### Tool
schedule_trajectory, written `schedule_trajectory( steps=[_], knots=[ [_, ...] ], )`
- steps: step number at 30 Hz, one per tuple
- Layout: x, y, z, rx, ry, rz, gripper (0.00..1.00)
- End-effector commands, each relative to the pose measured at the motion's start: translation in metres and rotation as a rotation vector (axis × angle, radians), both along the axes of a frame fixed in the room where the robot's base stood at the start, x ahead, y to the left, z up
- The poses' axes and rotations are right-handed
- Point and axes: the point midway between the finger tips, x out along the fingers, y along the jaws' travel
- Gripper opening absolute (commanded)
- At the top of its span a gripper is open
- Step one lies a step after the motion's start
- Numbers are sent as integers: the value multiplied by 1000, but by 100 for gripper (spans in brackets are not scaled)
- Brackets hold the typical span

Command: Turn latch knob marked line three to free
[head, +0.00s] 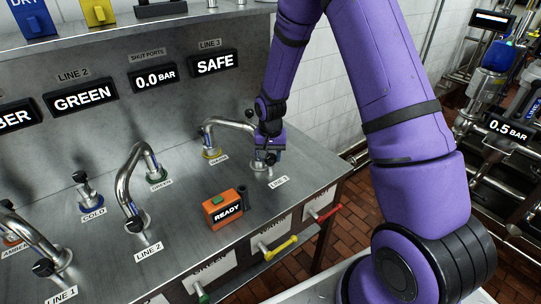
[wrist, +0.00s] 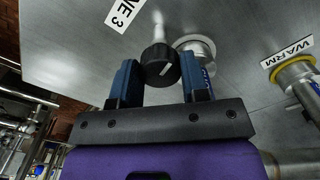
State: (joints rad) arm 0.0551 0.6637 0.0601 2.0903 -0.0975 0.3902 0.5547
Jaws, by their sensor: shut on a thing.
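In the head view, my gripper (head: 266,156) is over the port at the LINE 3 label (head: 279,181), and the knob is mostly hidden there. The LINE 3 display (head: 215,63) reads SAFE.
A bent metal pipe (head: 228,124) runs from the WARM port to the line three port, close to my gripper. An orange READY box (head: 225,207) stands to the left. Yellow (head: 282,247) and red (head: 325,213) handles stick out from the bench front. The LINE 2 display (head: 84,97) reads GREEN.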

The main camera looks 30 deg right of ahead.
Motion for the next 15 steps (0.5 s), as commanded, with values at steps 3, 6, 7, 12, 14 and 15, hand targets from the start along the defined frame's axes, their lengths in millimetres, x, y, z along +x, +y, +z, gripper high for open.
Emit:
schedule_trajectory(
  steps=[3,6,7,12,14,15],
  knots=[
    [0,0,0,1,0,105,18],
    [0,0,0,1,0,203,18],
    [0,0,0,1,0,231,18],
    [0,0,0,1,0,393,18],
    [0,0,0,1,0,449,18],
    [0,0,0,1,-1,488,18]
  ],
)
